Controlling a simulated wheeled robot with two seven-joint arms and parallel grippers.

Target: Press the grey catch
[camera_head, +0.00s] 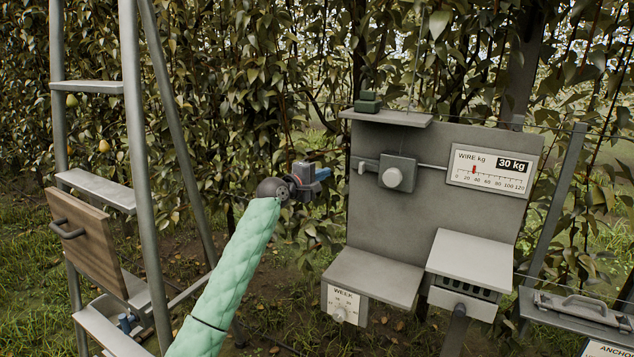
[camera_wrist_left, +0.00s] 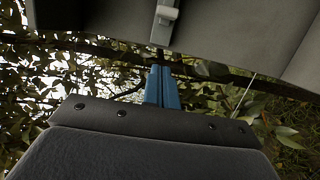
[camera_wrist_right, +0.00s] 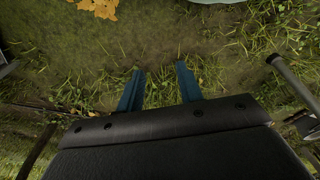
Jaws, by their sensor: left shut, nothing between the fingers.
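A grey box with a round pale knob (camera_head: 393,178) is mounted on the grey panel (camera_head: 430,210). A small light grey piece, which looks like the catch (camera_head: 362,168), sticks out at the box's left side. It seems to show also at the top of the left wrist view (camera_wrist_left: 165,18). My left gripper (camera_head: 324,174) is shut and empty, to the left of the catch and apart from it. Its blue fingers lie together in the left wrist view (camera_wrist_left: 159,72). My right gripper (camera_wrist_right: 158,72) is open and empty over grassy ground; the head view does not show it.
A wire scale (camera_head: 492,170) with a red pointer sits right of the box. Below are a WEEK box (camera_head: 345,303) and a grey-topped box (camera_head: 472,257). A ladder (camera_head: 137,150) stands left. Pear foliage is behind.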

